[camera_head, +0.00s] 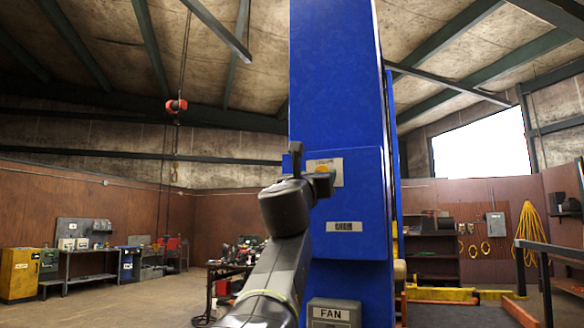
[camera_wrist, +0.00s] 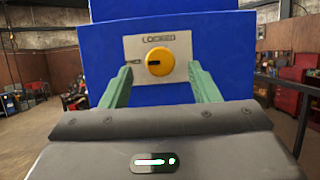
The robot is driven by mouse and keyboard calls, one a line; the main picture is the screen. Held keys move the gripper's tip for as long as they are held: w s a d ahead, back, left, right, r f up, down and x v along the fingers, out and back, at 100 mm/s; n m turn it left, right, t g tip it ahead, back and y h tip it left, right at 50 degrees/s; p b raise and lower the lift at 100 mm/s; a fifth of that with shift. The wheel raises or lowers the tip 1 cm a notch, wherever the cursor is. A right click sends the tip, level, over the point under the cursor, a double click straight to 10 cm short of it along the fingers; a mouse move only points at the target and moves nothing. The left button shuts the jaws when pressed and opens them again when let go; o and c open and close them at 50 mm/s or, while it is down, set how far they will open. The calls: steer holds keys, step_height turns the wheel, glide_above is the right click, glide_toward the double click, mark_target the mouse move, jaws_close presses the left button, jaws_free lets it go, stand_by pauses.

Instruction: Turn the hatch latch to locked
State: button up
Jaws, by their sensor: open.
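The hatch latch is a round yellow knob (camera_wrist: 159,61) on a pale metal plate (camera_wrist: 180,43) on the blue column. Its dark pointer mark points left. The plate reads LOCKED above the knob, and a small unreadable mark lies to its left. In the wrist view, my gripper (camera_wrist: 160,69) is open, with one green finger on each side of the knob. The knob shows between the fingertips with gaps, and I cannot tell how near they are in depth. In the head view, my gripper (camera_head: 322,180) is in front of the plate (camera_head: 337,164) and partly hides the knob.
The tall blue column (camera_head: 338,80) fills the middle of the head view. A grey box marked FAN (camera_head: 333,314) is low on it, below a small label plate (camera_head: 344,227). Open floor lies to the left. A dark railing (camera_head: 547,262) stands at the right.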

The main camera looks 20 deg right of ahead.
steer(key=shift+p+x, duration=0.65)
steer(key=shift+x, duration=1.45)
steer(key=c, duration=1)
